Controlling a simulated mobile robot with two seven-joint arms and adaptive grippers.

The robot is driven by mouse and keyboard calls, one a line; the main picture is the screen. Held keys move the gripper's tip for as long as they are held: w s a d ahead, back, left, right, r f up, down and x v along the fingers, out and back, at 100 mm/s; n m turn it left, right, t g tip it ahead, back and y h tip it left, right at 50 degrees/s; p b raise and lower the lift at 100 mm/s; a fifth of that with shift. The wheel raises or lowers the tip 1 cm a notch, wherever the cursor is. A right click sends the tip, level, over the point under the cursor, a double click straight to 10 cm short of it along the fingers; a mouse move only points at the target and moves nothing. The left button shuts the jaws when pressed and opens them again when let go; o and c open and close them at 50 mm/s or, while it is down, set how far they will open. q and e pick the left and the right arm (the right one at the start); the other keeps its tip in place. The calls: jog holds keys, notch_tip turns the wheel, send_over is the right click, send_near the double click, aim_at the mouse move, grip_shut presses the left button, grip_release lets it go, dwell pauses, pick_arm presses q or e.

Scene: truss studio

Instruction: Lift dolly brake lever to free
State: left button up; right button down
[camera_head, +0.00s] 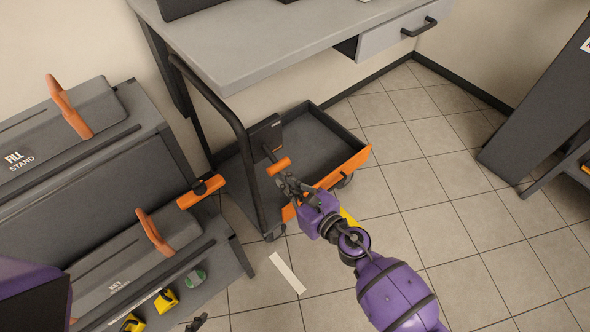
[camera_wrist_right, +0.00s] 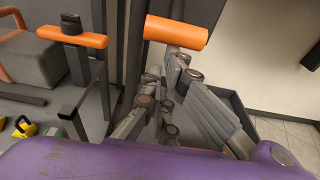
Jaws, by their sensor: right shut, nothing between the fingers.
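The dolly is a dark wheeled tray (camera_head: 330,127) with an orange front lip and a bent dark push handle. Its brake lever has an orange grip (camera_head: 279,166) on a short dark rod, coming from a dark upright plate (camera_head: 266,134). The orange grip also shows in the right wrist view (camera_wrist_right: 177,33). My right gripper (camera_head: 283,181) is shut and empty, its fingertips just below the grip. I cannot tell whether they touch it. A small dark piece at the bottom edge may be my left gripper (camera_head: 197,323); its fingers cannot be made out.
A grey bench (camera_head: 270,40) with a drawer overhangs the dolly's rear. At left a dark rack (camera_head: 90,212) holds cases with orange handles and yellow tools; another orange bar (camera_head: 201,191) juts from it near the dolly. A white strip (camera_head: 287,273) lies on the tiles.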

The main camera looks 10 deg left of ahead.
pick_arm(q)
jog(key=shift+a+r+p, duration=0.45)
jog(key=shift+r+p, duration=0.05)
jog(key=shift+p, duration=0.1)
pick_arm(e)
jog(key=shift+d+r, duration=0.1)
jog(key=shift+r, duration=0.15)
